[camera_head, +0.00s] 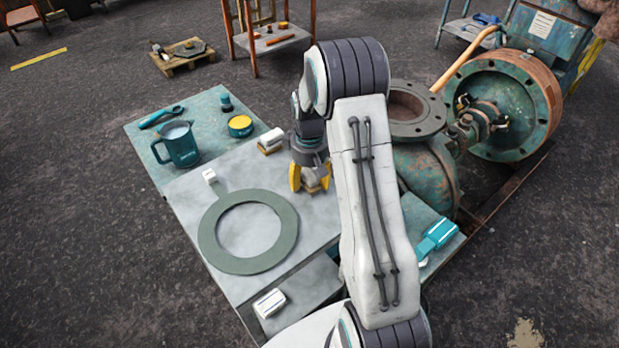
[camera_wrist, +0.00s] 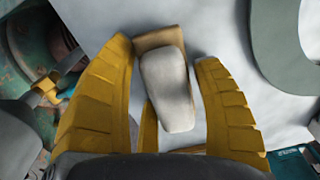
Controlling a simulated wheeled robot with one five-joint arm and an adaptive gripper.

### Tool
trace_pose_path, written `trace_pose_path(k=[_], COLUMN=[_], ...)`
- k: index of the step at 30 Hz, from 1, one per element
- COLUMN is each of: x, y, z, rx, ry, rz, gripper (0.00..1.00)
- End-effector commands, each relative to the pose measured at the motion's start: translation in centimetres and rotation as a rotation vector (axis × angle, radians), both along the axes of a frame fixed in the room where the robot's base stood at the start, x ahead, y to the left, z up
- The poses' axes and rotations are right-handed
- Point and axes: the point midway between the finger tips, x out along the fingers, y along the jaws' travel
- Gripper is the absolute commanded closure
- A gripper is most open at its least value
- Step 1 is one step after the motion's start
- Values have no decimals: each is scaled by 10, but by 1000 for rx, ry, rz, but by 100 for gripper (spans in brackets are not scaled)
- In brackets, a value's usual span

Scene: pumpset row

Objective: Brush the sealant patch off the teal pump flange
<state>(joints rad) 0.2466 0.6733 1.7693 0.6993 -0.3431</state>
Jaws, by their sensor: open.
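My gripper (camera_head: 310,188) is open, with its yellow fingers low over the grey table. In the wrist view, a white-topped block with a tan base (camera_wrist: 168,88) lies between the open fingers (camera_wrist: 168,75). I cannot tell whether either finger touches it. The same block (camera_head: 312,182) shows partly behind the fingers in the head view. The teal pump (camera_head: 418,170) stands to the right, partly behind my arm, with a dark top flange (camera_head: 432,127). A larger teal flange (camera_head: 540,118) with a rusty rim stands further right. I cannot make out a sealant patch on either.
A flat grey-green ring (camera_head: 288,235) lies on the table (camera_head: 185,195). Similar pale blocks lie behind (camera_head: 270,140) and in front (camera_head: 270,303). A teal jug (camera_head: 180,150) and yellow-topped tin (camera_head: 240,125) stand at back left. A teal-and-white tool (camera_head: 438,235) lies right of my arm.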

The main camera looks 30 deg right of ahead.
Motion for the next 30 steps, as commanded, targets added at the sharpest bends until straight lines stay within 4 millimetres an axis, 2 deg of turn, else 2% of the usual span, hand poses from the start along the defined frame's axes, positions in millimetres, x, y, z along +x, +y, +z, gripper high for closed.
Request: trace_pose_path(k=[15,27,30], x=[0,0,0], y=[0,0,0], z=[17,18,18], rx=[0,0,0], ry=[-1,-1,0], rz=[0,0,0], gripper=[40,39,48])
